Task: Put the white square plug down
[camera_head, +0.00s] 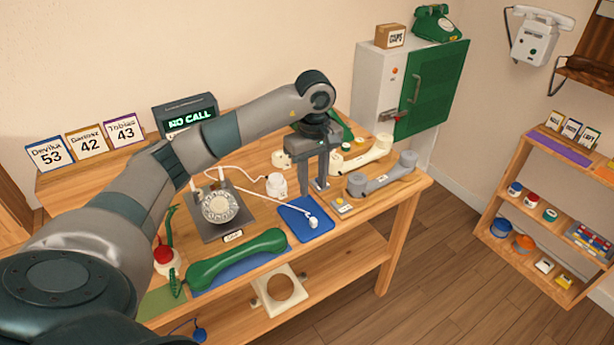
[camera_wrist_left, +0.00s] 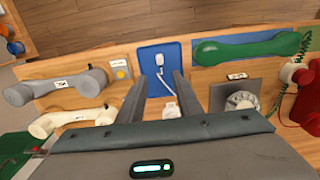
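The white square plug (camera_head: 313,221) lies on the blue mat (camera_head: 292,210) near the table's front edge. In the left wrist view the plug (camera_wrist_left: 159,60) sits on the blue mat (camera_wrist_left: 152,84), with its pale cord running back between my fingers. My left gripper (camera_head: 314,188) points down over the back part of the mat. In the wrist view its two fingers (camera_wrist_left: 160,80) are spread apart with nothing gripped, and the plug lies just beyond the tips. My right gripper is in neither view.
A green handset (camera_head: 238,258) and a dial unit (camera_head: 220,207) stand left of the mat. A grey handset (camera_head: 382,178) and a cream handset (camera_head: 362,155) lie to the right. A white cylindrical piece (camera_head: 276,186) stands behind the mat. A shelf (camera_head: 522,205) stands at right.

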